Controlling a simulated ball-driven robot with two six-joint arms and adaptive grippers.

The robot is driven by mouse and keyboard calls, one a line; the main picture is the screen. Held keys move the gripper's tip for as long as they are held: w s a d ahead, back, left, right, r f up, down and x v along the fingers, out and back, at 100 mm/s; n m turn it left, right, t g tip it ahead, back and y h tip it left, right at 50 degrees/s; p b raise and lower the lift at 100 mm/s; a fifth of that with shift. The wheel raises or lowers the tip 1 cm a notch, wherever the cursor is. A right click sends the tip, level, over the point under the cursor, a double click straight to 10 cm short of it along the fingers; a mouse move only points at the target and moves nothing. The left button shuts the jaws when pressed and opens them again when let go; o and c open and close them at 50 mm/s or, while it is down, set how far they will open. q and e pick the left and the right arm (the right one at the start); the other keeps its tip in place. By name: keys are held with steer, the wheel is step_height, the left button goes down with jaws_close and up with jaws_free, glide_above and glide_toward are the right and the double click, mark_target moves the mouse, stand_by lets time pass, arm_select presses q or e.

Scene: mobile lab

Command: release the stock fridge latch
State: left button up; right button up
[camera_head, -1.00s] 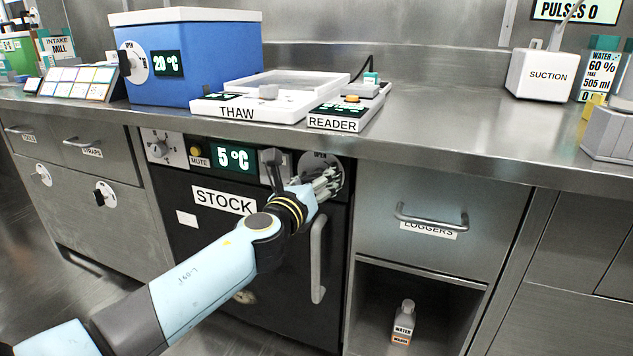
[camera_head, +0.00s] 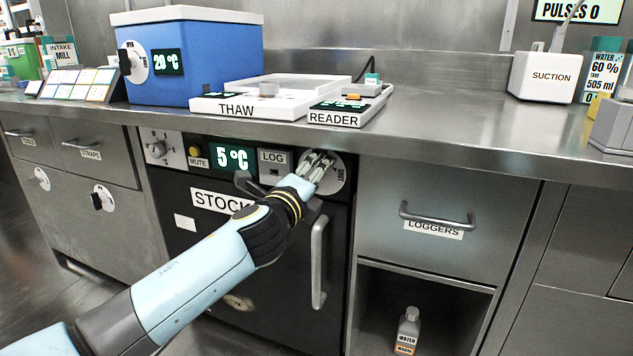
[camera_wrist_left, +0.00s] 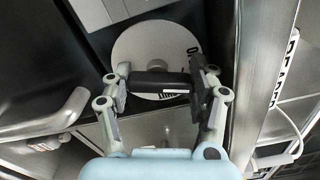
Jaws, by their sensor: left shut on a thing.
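The stock fridge (camera_head: 190,246) is a black door under the counter with a STOCK label and a vertical handle (camera_head: 318,262). Its latch is a round white dial plate (camera_head: 337,172) at the door's upper right, with a dark knob (camera_wrist_left: 158,84) across it in the left wrist view. My left gripper (camera_head: 322,165) is at the dial, and its fingers cover much of it in the head view. In the left wrist view the gripper (camera_wrist_left: 155,88) has one finger on each end of the dark knob and is shut on it. My right gripper is not in view.
The fridge panel above the door shows 5 °C (camera_head: 233,157). The steel counter edge (camera_head: 440,165) overhangs the latch closely. The LOGGERS drawer (camera_head: 440,255) is to the right, above an open bay with a bottle (camera_head: 408,330).

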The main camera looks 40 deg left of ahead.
arm_select(q)
steer(key=shift+a+f+n+b, duration=0.1)
steer(key=shift+n+b, duration=0.55)
steer(key=shift+n, duration=1.35)
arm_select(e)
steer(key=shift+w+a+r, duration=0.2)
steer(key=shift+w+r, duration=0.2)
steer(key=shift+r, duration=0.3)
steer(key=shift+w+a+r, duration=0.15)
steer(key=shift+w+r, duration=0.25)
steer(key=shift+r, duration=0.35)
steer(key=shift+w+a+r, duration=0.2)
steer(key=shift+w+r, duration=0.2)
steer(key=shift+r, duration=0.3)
arm_select(q)
steer(key=o, duration=1.2)
steer(key=v, duration=1.2)
